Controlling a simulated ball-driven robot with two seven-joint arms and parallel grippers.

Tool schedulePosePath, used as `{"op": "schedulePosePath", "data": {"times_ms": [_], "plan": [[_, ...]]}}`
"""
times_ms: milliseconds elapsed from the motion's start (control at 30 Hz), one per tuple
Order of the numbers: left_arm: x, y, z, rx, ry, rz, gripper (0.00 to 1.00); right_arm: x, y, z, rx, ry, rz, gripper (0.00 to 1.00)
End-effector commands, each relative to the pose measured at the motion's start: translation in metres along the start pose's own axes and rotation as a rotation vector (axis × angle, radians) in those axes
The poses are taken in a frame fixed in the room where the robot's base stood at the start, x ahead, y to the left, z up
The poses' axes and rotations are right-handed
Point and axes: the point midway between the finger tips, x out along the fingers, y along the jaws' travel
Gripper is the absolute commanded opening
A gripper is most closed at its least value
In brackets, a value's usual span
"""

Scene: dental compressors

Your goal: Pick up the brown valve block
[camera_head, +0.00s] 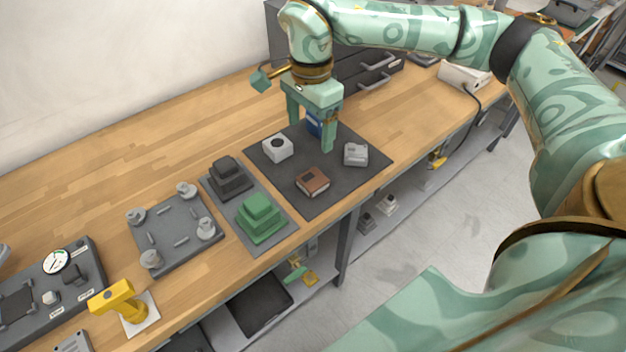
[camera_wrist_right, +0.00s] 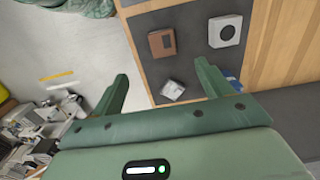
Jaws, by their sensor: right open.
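The brown valve block (camera_head: 312,182) lies on the dark mat (camera_head: 308,206) near its front edge. It also shows in the right wrist view (camera_wrist_right: 162,43), ahead of the fingers and a little left of a white block. My right gripper (camera_head: 309,128) is open and empty above the back part of the mat, apart from the brown block. In the right wrist view its two fingers (camera_wrist_right: 160,85) are spread wide with nothing between their tips. My left gripper is not in view.
On the mat stand a white block with a round hole (camera_head: 278,149), a grey-white block (camera_head: 356,154) and a blue block (camera_head: 315,123) partly hidden by my right gripper. Green (camera_head: 260,217) and dark grey (camera_head: 230,178) stepped blocks stand on a tray to the left. A drawer cabinet (camera_head: 362,72) stands behind.

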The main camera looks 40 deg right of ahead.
Motion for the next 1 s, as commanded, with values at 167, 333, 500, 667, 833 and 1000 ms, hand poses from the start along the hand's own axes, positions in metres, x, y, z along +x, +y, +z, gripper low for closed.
{"op": "schedulePosePath", "data": {"times_ms": [167, 333, 500, 667, 833, 1000], "plan": [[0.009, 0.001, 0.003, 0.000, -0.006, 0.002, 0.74, 0.026, 0.001, -0.008, 0.013, 0.023, 0.012, 0.78], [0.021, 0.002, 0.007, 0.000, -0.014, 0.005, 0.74, 0.070, 0.002, -0.008, 0.012, 0.021, 0.014, 0.78], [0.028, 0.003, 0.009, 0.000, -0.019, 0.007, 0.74, 0.101, 0.001, -0.008, 0.011, 0.019, 0.010, 0.78], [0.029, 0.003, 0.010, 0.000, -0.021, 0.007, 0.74, 0.110, 0.001, -0.008, 0.011, 0.019, 0.007, 0.78], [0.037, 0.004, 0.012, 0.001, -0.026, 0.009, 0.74, 0.128, -0.002, -0.011, 0.012, 0.019, 0.008, 0.78], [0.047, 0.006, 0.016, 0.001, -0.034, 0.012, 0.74, 0.157, -0.003, -0.014, 0.011, 0.019, 0.011, 0.78]]}}
